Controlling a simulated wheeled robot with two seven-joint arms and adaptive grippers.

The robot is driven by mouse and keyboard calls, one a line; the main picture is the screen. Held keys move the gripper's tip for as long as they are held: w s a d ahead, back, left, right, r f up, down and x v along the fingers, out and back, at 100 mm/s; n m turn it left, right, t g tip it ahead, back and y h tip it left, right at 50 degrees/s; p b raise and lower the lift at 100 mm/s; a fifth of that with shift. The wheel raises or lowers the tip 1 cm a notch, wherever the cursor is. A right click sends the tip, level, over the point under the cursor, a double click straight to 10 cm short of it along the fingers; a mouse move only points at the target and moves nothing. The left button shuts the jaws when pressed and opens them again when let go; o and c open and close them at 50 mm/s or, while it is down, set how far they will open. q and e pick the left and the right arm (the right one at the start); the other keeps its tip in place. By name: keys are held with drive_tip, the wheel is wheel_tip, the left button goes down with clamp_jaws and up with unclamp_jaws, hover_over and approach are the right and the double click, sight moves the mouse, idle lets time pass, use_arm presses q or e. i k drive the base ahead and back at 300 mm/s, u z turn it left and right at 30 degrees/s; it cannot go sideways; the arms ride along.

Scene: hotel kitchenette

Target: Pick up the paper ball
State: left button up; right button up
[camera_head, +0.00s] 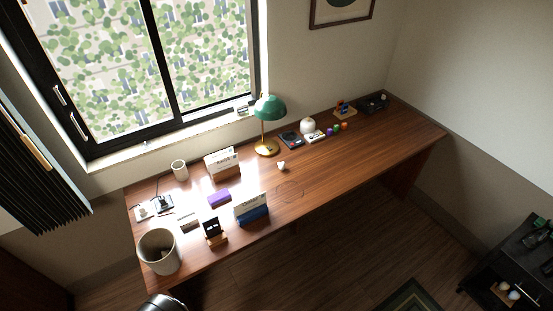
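A small crumpled white piece that looks like the paper ball (282,166) lies on the wooden desk (335,168), in front of the green lamp. It is small in the picture, so its exact shape is hard to tell. Neither of my grippers shows in the head view. A dark and pale rounded part at the bottom edge, left of the middle, looks like part of my own body.
A green lamp (268,122) stands behind the white piece. A white round object (308,126) and small coloured balls (336,128) sit further right. A pale bin (142,248), card holders (251,212) and a purple block (219,198) occupy the left. The desk's right front is clear.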

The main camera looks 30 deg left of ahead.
sight(281, 165)
drive_tip(key=u, duration=0.55)
drive_tip(key=i, duration=0.8)
drive_tip(key=u, duration=0.85)
